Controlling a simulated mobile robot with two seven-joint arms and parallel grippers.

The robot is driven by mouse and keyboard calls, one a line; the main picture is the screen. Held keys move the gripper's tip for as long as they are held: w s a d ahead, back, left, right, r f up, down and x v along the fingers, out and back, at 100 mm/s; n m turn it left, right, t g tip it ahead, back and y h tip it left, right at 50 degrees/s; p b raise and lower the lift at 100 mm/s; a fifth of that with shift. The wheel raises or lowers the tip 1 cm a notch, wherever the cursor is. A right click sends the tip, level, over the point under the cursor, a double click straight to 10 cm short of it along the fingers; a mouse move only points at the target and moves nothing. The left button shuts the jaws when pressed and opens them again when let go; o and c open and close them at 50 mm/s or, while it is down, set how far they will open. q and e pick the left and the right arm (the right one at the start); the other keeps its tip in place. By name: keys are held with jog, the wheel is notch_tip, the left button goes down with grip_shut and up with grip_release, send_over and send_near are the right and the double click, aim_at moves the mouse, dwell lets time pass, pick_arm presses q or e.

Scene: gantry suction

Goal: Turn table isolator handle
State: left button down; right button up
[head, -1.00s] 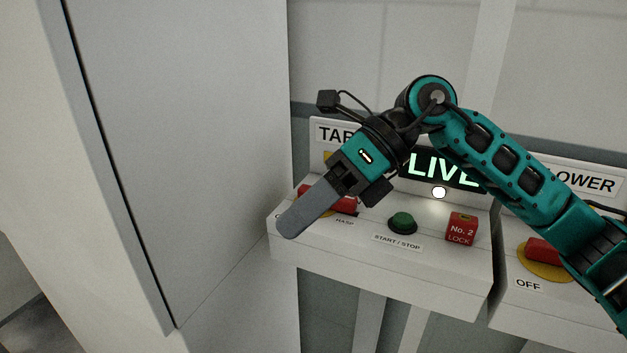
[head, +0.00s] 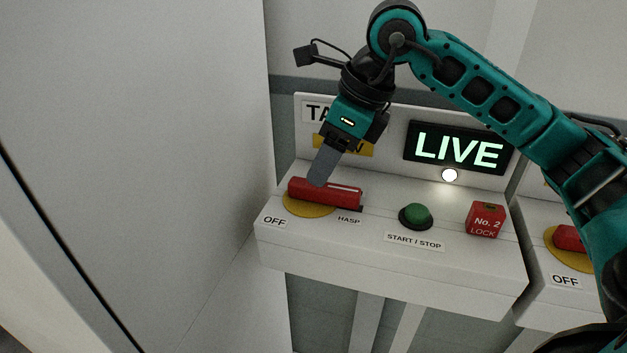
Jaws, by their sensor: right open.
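The red table isolator handle (head: 338,194) sits on a yellow disc (head: 306,206) at the left of the white control box. It lies roughly left to right, with the OFF label (head: 275,221) below its left end and the HASP label at its right. My right gripper (head: 320,180) points down over the handle's left part, its grey finger overlapping the handle's upper edge in the picture. I cannot tell whether it touches. The gripper is open, though only one finger shows clearly. The lit LIVE sign (head: 459,150) stands behind. My left gripper is not in view.
A green START / STOP button (head: 416,215) and a red No. 2 lock (head: 486,219) sit right of the handle. A second box with another red handle (head: 568,238) is at the right edge. A large pale cabinet (head: 140,120) fills the left side.

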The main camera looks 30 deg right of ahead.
aim_at(324, 192)
jog(key=x, duration=0.5)
grip_shut()
dwell(0.5)
jog(key=shift+w, duration=0.1)
